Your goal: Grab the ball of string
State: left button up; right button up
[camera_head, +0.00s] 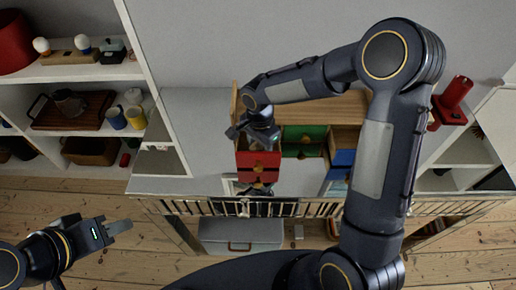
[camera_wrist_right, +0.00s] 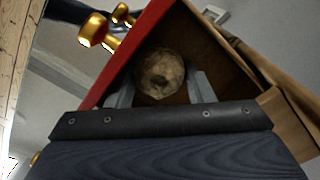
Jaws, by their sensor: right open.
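The ball of string (camera_wrist_right: 160,74) is a round, mottled brown ball inside the open red drawer (camera_wrist_right: 117,57) in the right wrist view. My right gripper (camera_wrist_right: 162,90) is open, with one pale finger on each side of the ball's lower part. I cannot tell whether either finger touches it. In the head view my right gripper (camera_head: 253,138) is at the red drawer (camera_head: 257,160) of the small wooden cabinet, and the ball is hidden there. My left gripper (camera_head: 105,230) is far off at the lower left, away from the cabinet; its jaw opening is unclear.
The drawer's wooden walls stand close around my right gripper. A green drawer (camera_head: 303,140) and a blue drawer (camera_head: 342,158) are to the right. A barred rail (camera_head: 320,208) runs in front. Shelves with mugs (camera_head: 117,118) stand at the left; a red object (camera_head: 452,95) stands at the right.

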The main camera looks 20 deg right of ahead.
jog(key=c, duration=0.6)
jog(key=shift+r, duration=0.1)
jog(key=shift+c, duration=0.2)
